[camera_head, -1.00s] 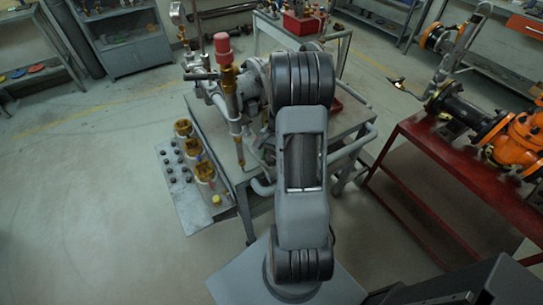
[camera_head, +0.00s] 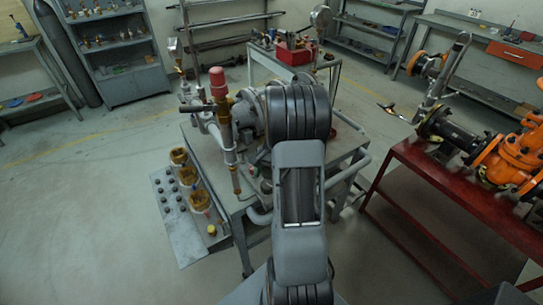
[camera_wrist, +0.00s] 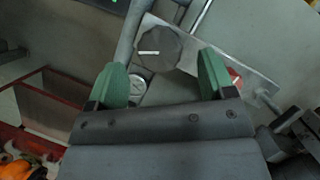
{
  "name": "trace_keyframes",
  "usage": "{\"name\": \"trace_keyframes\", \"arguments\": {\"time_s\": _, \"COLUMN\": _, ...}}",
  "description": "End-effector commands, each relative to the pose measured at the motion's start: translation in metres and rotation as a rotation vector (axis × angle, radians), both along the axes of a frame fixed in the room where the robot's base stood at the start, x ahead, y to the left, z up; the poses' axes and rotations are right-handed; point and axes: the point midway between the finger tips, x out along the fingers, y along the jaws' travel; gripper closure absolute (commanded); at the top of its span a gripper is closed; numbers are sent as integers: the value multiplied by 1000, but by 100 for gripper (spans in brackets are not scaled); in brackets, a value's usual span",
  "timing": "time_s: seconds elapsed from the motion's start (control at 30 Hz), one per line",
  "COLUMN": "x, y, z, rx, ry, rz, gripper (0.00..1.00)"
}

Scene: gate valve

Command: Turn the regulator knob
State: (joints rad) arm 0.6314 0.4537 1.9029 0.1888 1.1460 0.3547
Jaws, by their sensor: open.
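In the wrist view, a dark grey faceted knob with a white line mark (camera_wrist: 158,47) sits on a light metal plate. The white mark lies nearly level. My gripper (camera_wrist: 163,72) is open, its two green fingers apart, with the knob beyond and between the fingertips. No contact with the knob shows. In the head view my arm hides the gripper and the knob.
A white round part (camera_wrist: 137,86) and a red part (camera_wrist: 234,76) show near the fingers. In the head view, a grey cart (camera_head: 240,203) carries pipework with a red-capped brass valve (camera_head: 219,84). A red table (camera_head: 430,180) with orange valves stands right.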

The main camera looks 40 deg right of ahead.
Motion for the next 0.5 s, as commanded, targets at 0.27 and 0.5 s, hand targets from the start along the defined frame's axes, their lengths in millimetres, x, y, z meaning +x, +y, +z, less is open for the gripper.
{"name": "trace_keyframes", "arguments": {"time_s": 0.27, "x": 11, "y": -20, "z": 53, "rx": -2, "ry": -3, "rz": 0, "gripper": 24}}
{"name": "trace_keyframes", "arguments": {"time_s": 0.5, "x": 16, "y": -31, "z": 82, "rx": 0, "ry": -1, "rz": 0, "gripper": 24}}
